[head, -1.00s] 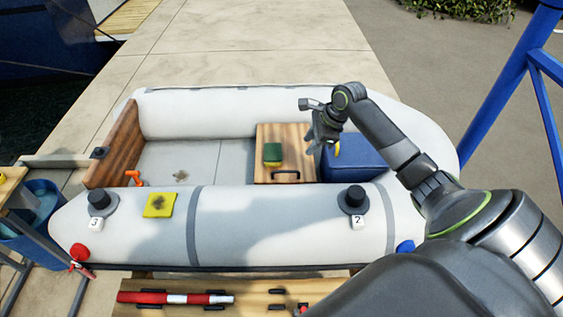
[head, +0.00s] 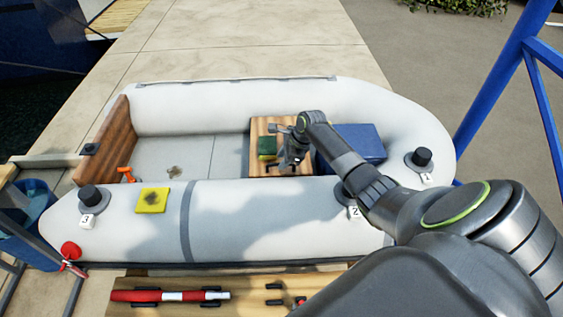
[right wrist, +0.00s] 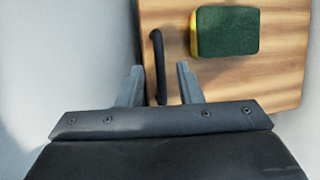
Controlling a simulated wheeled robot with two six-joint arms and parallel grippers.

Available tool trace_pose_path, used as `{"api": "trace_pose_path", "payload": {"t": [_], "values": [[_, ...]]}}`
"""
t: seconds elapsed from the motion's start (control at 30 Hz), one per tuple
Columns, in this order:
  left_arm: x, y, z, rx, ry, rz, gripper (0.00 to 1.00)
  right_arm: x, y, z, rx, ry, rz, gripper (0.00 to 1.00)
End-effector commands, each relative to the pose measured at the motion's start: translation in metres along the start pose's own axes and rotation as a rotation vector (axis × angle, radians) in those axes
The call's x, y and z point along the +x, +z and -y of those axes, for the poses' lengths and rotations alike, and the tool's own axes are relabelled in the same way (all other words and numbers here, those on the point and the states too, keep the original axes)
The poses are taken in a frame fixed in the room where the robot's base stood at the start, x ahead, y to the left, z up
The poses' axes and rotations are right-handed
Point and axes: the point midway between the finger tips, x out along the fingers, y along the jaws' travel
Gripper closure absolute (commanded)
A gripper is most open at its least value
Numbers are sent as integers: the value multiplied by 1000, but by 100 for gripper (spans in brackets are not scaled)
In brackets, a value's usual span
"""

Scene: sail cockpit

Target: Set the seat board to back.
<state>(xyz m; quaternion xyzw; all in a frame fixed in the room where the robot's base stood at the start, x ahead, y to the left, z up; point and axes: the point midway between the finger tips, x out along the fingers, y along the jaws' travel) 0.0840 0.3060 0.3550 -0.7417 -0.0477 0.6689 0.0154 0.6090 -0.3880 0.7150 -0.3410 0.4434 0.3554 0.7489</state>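The seat board (head: 260,127) is a light wooden panel lying across the inflatable boat, left of the blue box. A dark handle is fixed near its front edge; it shows in the right wrist view (right wrist: 157,55). A green and yellow sponge (head: 267,146) rests on the board. My right gripper (head: 287,163) is over the board's front part and partly hides the handle. In the right wrist view it is open, with one finger on each side of the handle's near end; contact cannot be told. My left gripper is not in view.
The blue box (head: 360,142) sits just right of the board. The boat floor (head: 215,155) to its left is mostly bare. A wooden transom (head: 108,140) closes the left end.

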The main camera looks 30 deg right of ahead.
Motion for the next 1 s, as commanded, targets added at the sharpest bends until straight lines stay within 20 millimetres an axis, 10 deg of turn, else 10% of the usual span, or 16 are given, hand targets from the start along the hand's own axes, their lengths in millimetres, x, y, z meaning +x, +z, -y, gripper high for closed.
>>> {"api": "trace_pose_path", "payload": {"t": [0.47,0.73,1.0], "values": [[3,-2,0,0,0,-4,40,14,0,0,0,1,0,68],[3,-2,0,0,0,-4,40,14,0,-1,0,1,0,99],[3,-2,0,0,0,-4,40,14,0,-1,0,1,0,100]]}}
